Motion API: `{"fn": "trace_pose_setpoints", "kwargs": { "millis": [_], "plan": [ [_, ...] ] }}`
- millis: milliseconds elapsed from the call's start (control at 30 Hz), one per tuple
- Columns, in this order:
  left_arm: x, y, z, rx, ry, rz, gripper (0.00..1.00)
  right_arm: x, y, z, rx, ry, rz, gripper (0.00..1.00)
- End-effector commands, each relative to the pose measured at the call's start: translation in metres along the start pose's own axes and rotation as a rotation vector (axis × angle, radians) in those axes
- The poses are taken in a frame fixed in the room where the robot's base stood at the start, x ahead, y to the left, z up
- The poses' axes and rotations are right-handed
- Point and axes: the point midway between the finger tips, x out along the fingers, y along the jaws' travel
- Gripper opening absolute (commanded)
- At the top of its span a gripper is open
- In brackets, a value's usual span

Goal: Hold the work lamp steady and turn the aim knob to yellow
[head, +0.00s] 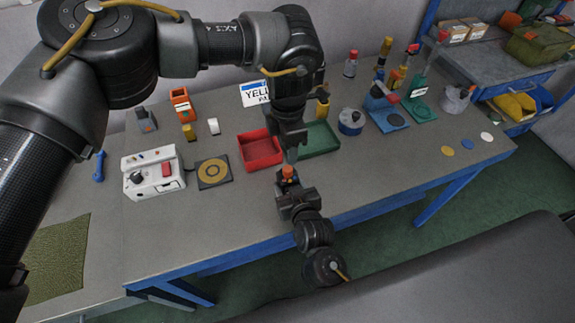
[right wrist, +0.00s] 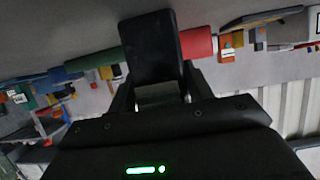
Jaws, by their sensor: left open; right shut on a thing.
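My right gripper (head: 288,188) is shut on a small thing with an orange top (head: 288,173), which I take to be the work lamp. It is held up at the table's front edge. My left gripper (head: 291,153) is open and points down just above the orange top; I cannot tell if they touch. The aim knob cannot be made out apart from this orange top. In the right wrist view a dark block (right wrist: 150,48) fills the space before my fingers and hides most of what they hold. A sign (head: 255,94) reading "YELL…" stands at the back, partly hidden by my left arm.
A red tray (head: 246,157) and a green tray (head: 325,146) lie behind the grippers on the grey table. A white control box (head: 153,184) and a black pad with yellow rings (head: 214,185) are to the left. Bottles and stands fill the back right. The table's front right is mostly clear.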

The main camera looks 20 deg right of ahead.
Motion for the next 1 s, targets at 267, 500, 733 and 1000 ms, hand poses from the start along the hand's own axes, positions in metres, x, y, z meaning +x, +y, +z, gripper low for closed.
{"fn": "trace_pose_setpoints", "kwargs": {
  "millis": [267,500,733,1000],
  "plan": [
    [0.056,-0.001,0.000,-0.002,0.000,-0.003,0.48,0.000,0.000,0.000,0.000,0.000,0.000,0.19],
    [0.083,0.000,0.000,-0.002,-0.001,-0.001,0.48,0.000,0.000,0.000,0.000,0.000,0.000,0.19],
    [0.088,0.000,0.000,-0.001,0.000,0.000,0.48,0.000,0.000,0.000,0.000,-0.001,0.000,0.19],
    [0.088,0.000,0.000,-0.001,0.000,0.000,0.32,0.000,0.000,0.000,0.000,-0.001,0.001,0.19]
  ]
}}
